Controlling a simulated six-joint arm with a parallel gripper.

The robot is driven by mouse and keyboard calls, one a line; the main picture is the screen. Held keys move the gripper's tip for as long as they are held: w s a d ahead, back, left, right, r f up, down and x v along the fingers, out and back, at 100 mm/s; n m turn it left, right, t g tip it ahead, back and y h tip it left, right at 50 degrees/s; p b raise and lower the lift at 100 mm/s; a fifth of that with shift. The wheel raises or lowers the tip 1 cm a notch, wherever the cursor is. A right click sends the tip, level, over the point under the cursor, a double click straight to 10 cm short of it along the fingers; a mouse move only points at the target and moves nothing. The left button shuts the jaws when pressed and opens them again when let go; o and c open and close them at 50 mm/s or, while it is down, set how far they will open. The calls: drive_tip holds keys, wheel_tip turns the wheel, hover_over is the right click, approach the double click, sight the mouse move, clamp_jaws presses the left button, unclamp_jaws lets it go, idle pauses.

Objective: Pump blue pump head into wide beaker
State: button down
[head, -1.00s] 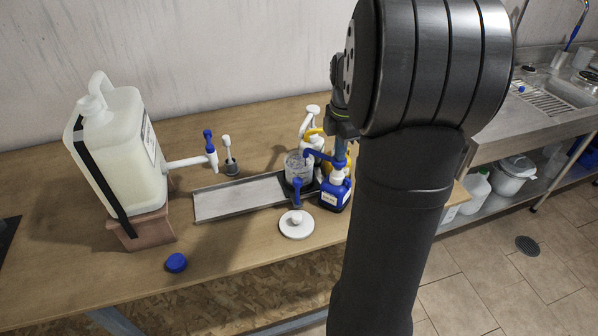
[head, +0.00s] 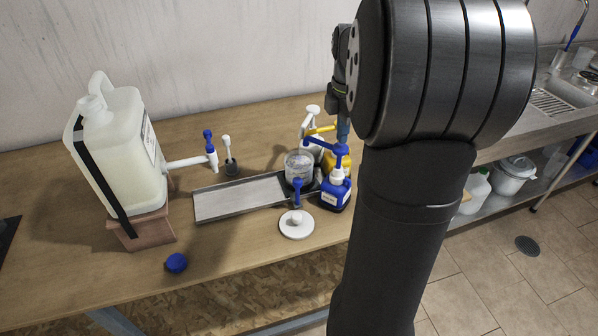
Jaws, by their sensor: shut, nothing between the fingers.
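The blue pump head (head: 327,147) sits on a blue bottle (head: 335,194) with a white collar, right of the tray. Its spout points left, with the tip over the clear wide beaker (head: 299,168). The beaker stands at the tray's right end and looks to hold some clear liquid, though the level is hard to read. My gripper (head: 343,131) is shut and empty, pointing down just above the pump head. My arm partly hides it, and I cannot tell whether its tips touch the head.
White (head: 311,118) and yellow (head: 320,130) pump heads stand close behind the blue one. A metal tray (head: 240,198) lies left of the beaker. A white lid (head: 296,224), a blue cap (head: 176,263) and a large tapped canister (head: 125,150) are also on the table. The front middle is clear.

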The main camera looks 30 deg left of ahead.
sight(341, 147)
idle(0.4)
drive_tip(key=shift+f, duration=2.9)
drive_tip(key=shift+r, duration=2.9)
wheel_tip(341, 147, up, 6)
